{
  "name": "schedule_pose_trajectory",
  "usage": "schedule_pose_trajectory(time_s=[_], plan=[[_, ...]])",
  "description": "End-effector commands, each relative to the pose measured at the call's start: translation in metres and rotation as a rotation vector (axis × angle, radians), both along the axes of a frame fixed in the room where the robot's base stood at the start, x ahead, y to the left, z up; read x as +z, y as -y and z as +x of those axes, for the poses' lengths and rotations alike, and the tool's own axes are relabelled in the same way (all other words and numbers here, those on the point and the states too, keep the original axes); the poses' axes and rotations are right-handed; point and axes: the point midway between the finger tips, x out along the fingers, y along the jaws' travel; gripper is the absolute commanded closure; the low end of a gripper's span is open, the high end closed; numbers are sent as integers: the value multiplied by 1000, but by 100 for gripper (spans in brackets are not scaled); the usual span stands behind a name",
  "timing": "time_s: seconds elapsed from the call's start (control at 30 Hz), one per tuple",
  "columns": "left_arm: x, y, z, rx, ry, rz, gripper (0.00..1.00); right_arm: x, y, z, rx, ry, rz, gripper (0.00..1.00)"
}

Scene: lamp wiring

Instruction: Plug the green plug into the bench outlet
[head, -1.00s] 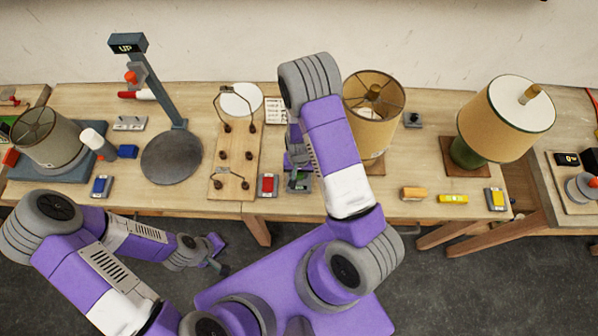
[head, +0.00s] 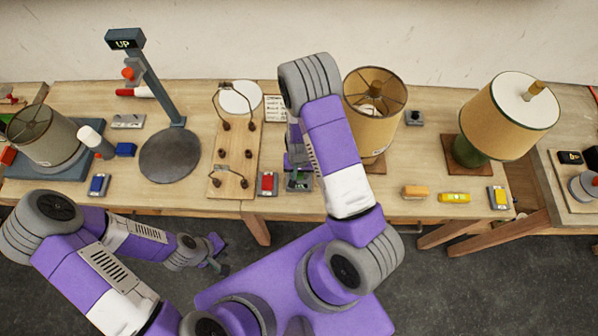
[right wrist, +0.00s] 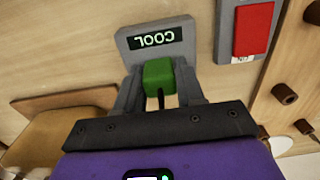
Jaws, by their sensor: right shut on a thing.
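The green plug (right wrist: 158,77) is between the fingers of my right gripper (right wrist: 160,90), which is shut on it, in the right wrist view. A dark cord runs from the plug toward the palm. Just beyond the plug is a grey block (right wrist: 192,60) with a display reading COOL. The plug overlaps its edge; I cannot tell whether this block is the bench outlet or whether the plug is seated. No socket holes show. In the head view my right arm partly hides this spot. My left gripper (head: 218,254) is empty, in front of the bench, with its fingers apart.
A red-topped block (head: 267,183) and a wooden board with pegs (head: 232,190) lie left of my right gripper. A tan-shaded lamp (head: 374,108) stands close on the right. The bench's front right holds small blocks.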

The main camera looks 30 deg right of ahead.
Motion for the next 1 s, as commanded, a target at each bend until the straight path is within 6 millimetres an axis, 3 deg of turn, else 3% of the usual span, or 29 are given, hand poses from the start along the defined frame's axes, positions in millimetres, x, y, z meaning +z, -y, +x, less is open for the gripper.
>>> schedule_pose_trajectory(time_s=[0.37,0.4,0.57,0.87,1.0], plan=[[-4,0,0,0,0,0,66,-5,0,0,0,0,0,89],[-4,0,0,0,0,0,66,-5,0,0,0,0,0,57],[-4,0,0,0,0,0,66,-5,0,0,0,0,0,33],[-4,0,0,0,0,0,66,-3,0,0,0,1,-1,32],[-3,0,0,0,0,0,66,11,0,1,1,2,0,32]])
